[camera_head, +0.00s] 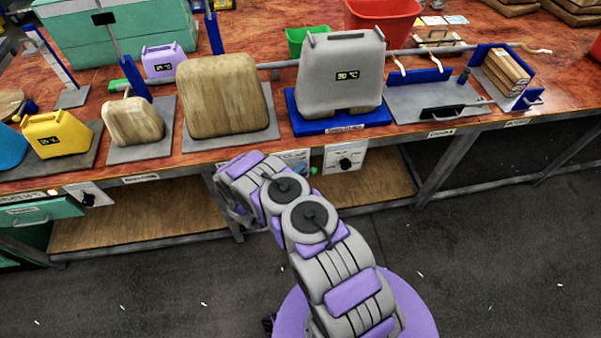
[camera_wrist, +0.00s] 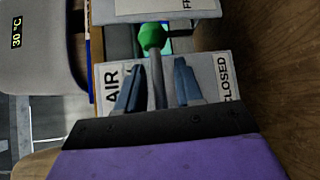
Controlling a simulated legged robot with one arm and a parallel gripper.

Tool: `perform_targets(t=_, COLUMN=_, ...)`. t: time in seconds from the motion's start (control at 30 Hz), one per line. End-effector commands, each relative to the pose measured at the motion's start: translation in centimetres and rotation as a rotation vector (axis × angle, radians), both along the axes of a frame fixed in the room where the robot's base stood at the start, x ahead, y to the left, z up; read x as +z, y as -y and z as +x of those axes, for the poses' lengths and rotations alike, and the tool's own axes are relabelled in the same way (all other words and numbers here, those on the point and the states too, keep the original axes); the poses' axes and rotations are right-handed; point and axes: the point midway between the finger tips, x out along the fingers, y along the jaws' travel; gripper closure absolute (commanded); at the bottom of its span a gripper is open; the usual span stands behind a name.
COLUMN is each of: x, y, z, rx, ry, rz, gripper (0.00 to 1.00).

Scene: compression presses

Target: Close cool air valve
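The cool air valve shows in the wrist view as a grey lever (camera_wrist: 157,80) with a green ball knob (camera_wrist: 153,37). A white plate (camera_wrist: 215,72) behind it reads "AIR" on the left and "CLOSED" on the right. My gripper (camera_wrist: 158,75) is open, with one blue finger on each side of the lever. I cannot tell whether either finger touches it. In the head view, a small green spot, likely the knob (camera_head: 313,170), shows at the table's front edge beside my arm. My arm hides the gripper there.
A grey canister (camera_head: 342,75) with a temperature display stands on a blue base above the valve. It also shows in the wrist view (camera_wrist: 40,60). A white dial panel (camera_head: 344,158) is right of the valve. A wooden shelf (camera_head: 140,225) runs below the table.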

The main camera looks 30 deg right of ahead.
Motion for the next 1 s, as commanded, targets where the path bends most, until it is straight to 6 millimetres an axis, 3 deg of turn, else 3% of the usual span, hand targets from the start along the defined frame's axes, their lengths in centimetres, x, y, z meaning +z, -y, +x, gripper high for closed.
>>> perform_targets(t=0.23, x=0.01, y=0.01, z=0.01, rx=0.0, ry=0.0, rz=0.0, gripper=0.66)
perform_targets(t=0.6, x=-0.01, y=0.0, z=-0.01, rx=0.0, ry=0.0, rz=0.0, gripper=1.0)
perform_targets(t=1.0, x=-0.02, y=0.0, z=-0.04, rx=0.0, ry=-0.001, rz=0.0, gripper=1.0)
